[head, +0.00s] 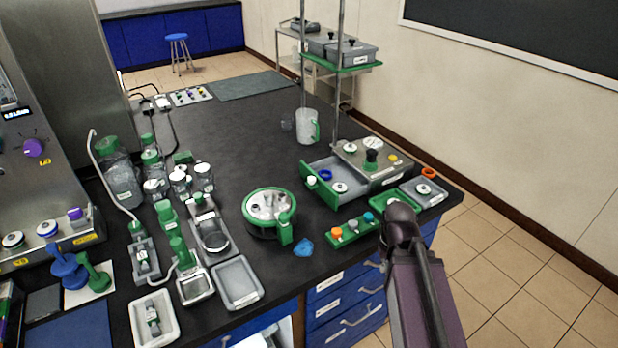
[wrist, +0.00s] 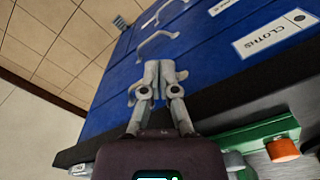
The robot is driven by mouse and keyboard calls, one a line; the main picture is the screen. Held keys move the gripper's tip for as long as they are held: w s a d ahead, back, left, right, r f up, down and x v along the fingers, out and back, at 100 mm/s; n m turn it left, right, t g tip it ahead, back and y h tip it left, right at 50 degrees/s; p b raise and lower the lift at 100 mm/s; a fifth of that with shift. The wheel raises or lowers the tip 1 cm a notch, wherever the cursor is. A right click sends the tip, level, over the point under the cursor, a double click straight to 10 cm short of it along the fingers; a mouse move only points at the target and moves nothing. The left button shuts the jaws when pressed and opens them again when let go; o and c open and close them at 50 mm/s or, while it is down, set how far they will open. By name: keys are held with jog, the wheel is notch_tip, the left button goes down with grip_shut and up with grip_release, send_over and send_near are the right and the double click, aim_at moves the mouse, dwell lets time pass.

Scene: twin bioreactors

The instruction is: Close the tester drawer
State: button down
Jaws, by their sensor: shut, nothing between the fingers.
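The tester (head: 372,163) is a grey box with a dark knob on top, near the right end of the black bench in the head view. Its drawer (head: 324,190) is pulled out toward the left, with a green front edge; a blue ring and a white disc lie in it. My arm comes up from the bottom right of the head view, in front of the bench edge; its fingers cannot be made out there. In the wrist view my gripper (wrist: 159,72) is shut and empty, in front of the blue cabinet drawers. The tester is not clearly seen in the wrist view.
A round green-rimmed device (head: 268,208) stands left of the drawer. A mug (head: 306,128) and a rod stand are behind it. Blue cabinet drawers (wrist: 200,50) lie below the bench.

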jog(key=shift+w+a, duration=0.1)
jog(key=shift+a, duration=0.2)
jog(key=w+a+r+n+p, duration=0.1)
jog(key=r+p, duration=0.2)
jog(key=w+a+r+n+p, duration=0.1)
jog(key=w+r+p, duration=0.1)
jog(key=r+p, duration=0.1)
jog(key=w+a+r+n+t+h+p, duration=0.1)
jog(key=w+r+n+p, duration=0.1)
jog(key=r+p, duration=0.2)
jog(key=shift+w, duration=0.25)
jog(key=w+a+r+n+t+h, duration=0.1)
jog(key=w+a+n+t, duration=0.1)
jog(key=w+a+n, duration=0.2)
jog(key=w+a+r+n+t+h, duration=0.2)
jog(key=w+a+n, duration=0.2)
jog(key=a+n, duration=0.7)
jog(key=w+a+r+n+t+h, duration=0.1)
jog(key=w+a+n, duration=0.3)
jog(key=a+n, duration=0.4)
jog(key=shift+w+a+r+n+t, duration=0.1)
jog(key=shift+r+n+t, duration=0.15)
jog(key=shift+r, duration=0.15)
jog(key=shift+w+a+r+n+t, duration=0.1)
jog(key=shift+r+n+t, duration=0.05)
jog(key=shift+r+t, duration=0.15)
jog(key=shift+a+r+n, duration=0.2)
jog(key=shift+a+n, duration=0.2)
jog(key=shift+w+f, duration=0.1)
jog(key=shift+f, duration=0.05)
